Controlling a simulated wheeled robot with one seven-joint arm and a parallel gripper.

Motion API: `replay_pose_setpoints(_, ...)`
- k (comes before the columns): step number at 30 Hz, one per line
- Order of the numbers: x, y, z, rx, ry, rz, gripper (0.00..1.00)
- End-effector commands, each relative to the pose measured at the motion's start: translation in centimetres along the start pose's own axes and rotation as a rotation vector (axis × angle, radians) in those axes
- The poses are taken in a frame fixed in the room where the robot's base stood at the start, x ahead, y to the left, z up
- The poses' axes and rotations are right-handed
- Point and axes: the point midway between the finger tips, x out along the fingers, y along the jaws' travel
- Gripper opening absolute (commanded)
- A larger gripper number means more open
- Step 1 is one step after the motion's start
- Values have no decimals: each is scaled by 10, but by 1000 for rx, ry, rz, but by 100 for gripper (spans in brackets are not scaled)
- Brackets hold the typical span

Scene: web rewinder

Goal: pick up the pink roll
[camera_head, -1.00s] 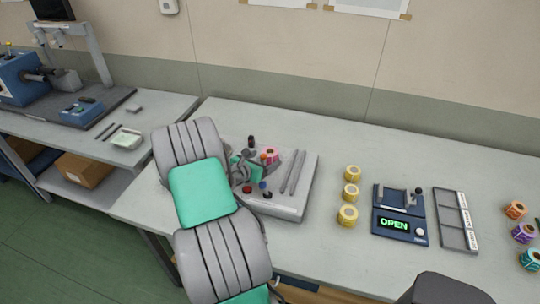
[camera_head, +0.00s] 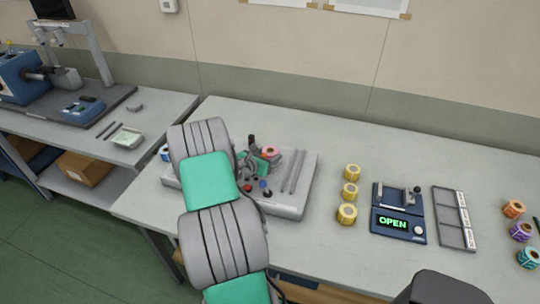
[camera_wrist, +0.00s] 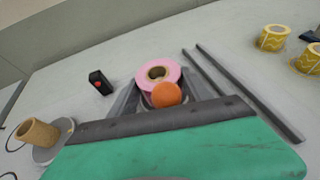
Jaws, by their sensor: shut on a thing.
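The pink roll (camera_head: 269,151) shows just beyond my gripper (camera_head: 261,161) at the grey machine on the middle table. In the wrist view the pink roll (camera_wrist: 173,72) has a brown core facing up. It sits between the grey fingers of my gripper (camera_wrist: 160,88), which are shut on it. A round orange knob (camera_wrist: 165,95) is in front of the roll and covers its near edge. The contact of the fingertips is partly hidden. I cannot tell whether the roll is clear of the surface under it.
The grey machine (camera_head: 290,204) has red and blue buttons and two dark rods. To its right are yellow rolls (camera_head: 349,190), a device reading OPEN (camera_head: 398,225) and a grey tray (camera_head: 441,218). Orange, purple and teal rolls stand at the far right. The table's back is clear.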

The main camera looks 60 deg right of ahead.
Motion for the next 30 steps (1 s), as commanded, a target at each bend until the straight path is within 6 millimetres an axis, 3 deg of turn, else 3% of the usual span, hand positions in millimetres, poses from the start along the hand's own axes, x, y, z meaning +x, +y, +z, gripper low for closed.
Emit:
replay_pose_setpoints(10,0,0,0,0,0,-1,13)
replay_pose_setpoints(17,-1,0,2,1,-1,0,13)
replay_pose_setpoints(20,-5,1,14,4,-4,1,13)
replay_pose_setpoints(30,-34,1,82,3,-2,2,13)
